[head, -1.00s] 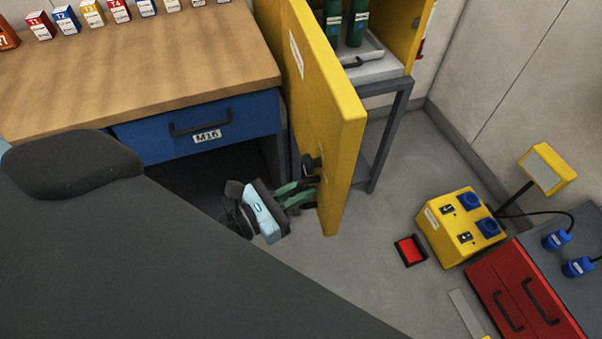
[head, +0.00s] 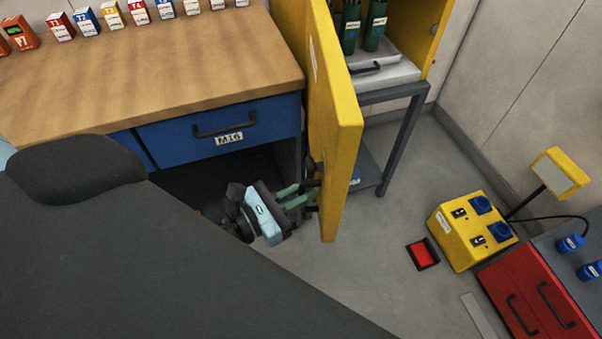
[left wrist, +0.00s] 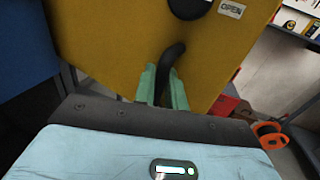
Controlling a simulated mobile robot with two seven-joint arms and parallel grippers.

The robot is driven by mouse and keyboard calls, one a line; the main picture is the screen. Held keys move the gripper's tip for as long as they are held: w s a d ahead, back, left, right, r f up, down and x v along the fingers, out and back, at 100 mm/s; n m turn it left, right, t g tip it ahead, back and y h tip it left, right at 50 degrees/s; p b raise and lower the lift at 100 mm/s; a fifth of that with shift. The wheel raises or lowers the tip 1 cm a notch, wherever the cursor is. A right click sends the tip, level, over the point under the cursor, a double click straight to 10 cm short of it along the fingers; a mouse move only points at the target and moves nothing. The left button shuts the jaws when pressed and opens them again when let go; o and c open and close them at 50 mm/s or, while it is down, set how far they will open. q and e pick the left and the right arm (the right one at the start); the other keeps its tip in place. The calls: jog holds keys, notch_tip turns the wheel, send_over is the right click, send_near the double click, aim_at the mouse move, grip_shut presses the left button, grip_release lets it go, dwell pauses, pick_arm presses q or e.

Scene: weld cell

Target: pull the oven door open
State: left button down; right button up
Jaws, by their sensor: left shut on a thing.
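The yellow oven door (head: 342,135) stands swung wide open in the head view, its edge towards me. The oven (head: 428,45) behind it is open, with green canisters (head: 374,28) and a grey tray (head: 395,72) inside. My left gripper (head: 308,192) is at the door's outer face, low down. In the left wrist view, its green fingers (left wrist: 162,88) are shut on the black door handle (left wrist: 170,62). An "OPEN" label (left wrist: 232,9) and a dark round knob (left wrist: 188,6) show above it on the door. My right gripper is not in view.
A wooden bench (head: 150,75) with coloured boxes and a blue drawer (head: 220,127) marked M16 stands left of the door. A yellow socket box (head: 470,232), a red floor pad (head: 422,255) and a red cabinet (head: 535,295) are at the right.

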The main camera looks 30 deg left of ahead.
pick_arm(q)
jog(key=shift+w+a+r, duration=0.1)
jog(key=shift+w+a, duration=0.05)
jog(key=c, duration=1.8)
grip_release()
jog(key=shift+s+f, duration=0.2)
jog(key=shift+s, duration=0.1)
jog(key=b+v, duration=0.5)
jog(key=v, duration=0.2)
jog(key=shift+s+a+r+b, duration=0.1)
jog(key=shift+a+r+b, duration=0.05)
jog(key=shift+b, duration=0.15)
